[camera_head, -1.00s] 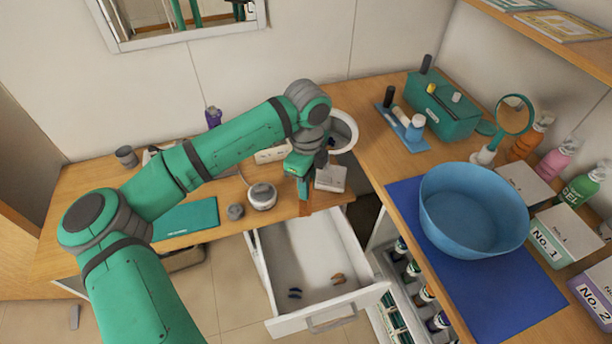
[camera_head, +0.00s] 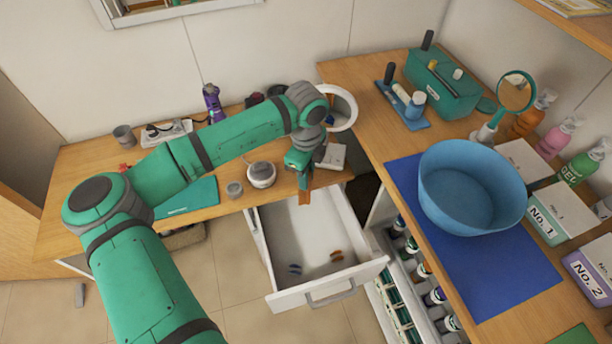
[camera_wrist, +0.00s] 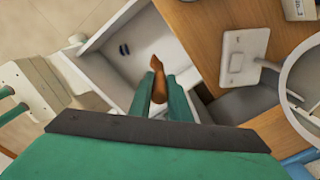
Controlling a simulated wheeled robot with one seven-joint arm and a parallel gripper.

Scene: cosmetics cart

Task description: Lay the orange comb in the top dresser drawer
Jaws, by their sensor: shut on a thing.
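My gripper (camera_head: 303,180) is shut on the orange comb (camera_head: 304,196), which hangs downward from the fingers. In the head view it is over the back part of the open top dresser drawer (camera_head: 312,228), near the desk's front edge. In the wrist view the comb (camera_wrist: 158,86) sits between the green fingertips (camera_wrist: 158,80), with the white drawer (camera_wrist: 133,72) behind it. The comb's height above the drawer floor is hard to tell. The drawer holds a small blue item (camera_head: 295,270) and a small orange-brown item (camera_head: 336,256) near its front.
At right, a cart top carries a blue basin (camera_head: 470,190) on a blue mat (camera_head: 480,255). The drawer's middle is clear.

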